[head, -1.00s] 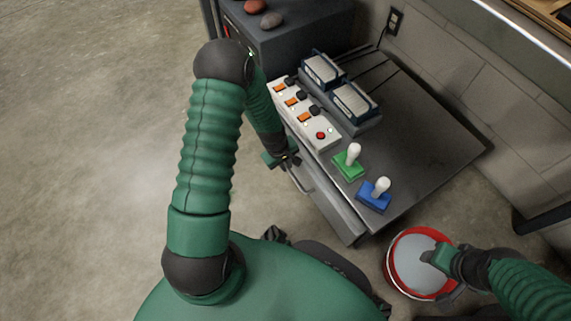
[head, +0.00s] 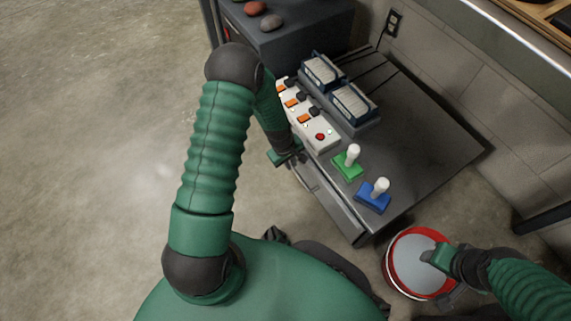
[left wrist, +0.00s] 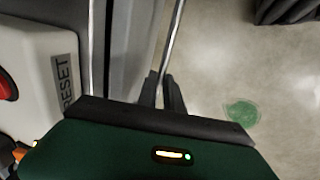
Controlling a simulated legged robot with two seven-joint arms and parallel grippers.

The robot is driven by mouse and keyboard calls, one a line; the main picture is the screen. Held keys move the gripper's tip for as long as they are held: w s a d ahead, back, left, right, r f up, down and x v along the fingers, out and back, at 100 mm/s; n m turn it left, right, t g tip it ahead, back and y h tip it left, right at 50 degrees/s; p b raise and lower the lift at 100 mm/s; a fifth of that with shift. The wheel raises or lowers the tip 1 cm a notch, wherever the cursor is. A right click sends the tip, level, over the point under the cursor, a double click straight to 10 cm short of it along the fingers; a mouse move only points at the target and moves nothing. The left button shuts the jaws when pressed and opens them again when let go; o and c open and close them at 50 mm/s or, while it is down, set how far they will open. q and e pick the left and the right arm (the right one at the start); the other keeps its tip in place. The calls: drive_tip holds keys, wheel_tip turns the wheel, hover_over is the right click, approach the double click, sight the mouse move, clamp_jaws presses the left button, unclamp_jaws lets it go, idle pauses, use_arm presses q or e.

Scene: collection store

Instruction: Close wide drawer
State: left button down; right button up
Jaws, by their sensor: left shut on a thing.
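The wide drawer (head: 335,208) is in the front of the dark grey bench, under its top, and appears to stick out only slightly in the head view. My left gripper (head: 291,160) is at the far end of its long metal handle (head: 306,181). In the left wrist view, the two dark fingers (left wrist: 162,92) are shut around the thin handle bar (left wrist: 175,35). The drawer's inside is hidden. My right gripper (head: 432,257) is over the red-rimmed bucket, away from the drawer; its fingers are too unclear to read.
The bench top carries a white switch box (head: 318,134), a green joystick (head: 347,162), a blue joystick (head: 374,196) and two meters (head: 354,102). A red-rimmed bucket (head: 390,262) stands right of the bench. The floor at left is clear.

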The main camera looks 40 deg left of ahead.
use_arm(q)
drive_tip(key=shift+w+d, duration=0.3)
drive_tip(key=shift+w, duration=0.3)
drive_tip(key=shift+w+d, duration=0.25)
drive_tip(key=shift+w, duration=0.35)
drive_tip(key=shift+r, duration=0.1)
drive_tip(key=c, duration=1.5)
unclamp_jaws()
wheel_tip(320, 180, up, 16)
drive_tip(key=s+a+p, duration=0.1)
drive_tip(key=s+p, duration=0.2)
drive_tip(key=p, duration=0.7)
drive_tip(key=shift+r+p, duration=0.15)
drive_tip(key=shift+p, duration=0.2)
drive_tip(key=shift+a, duration=0.1)
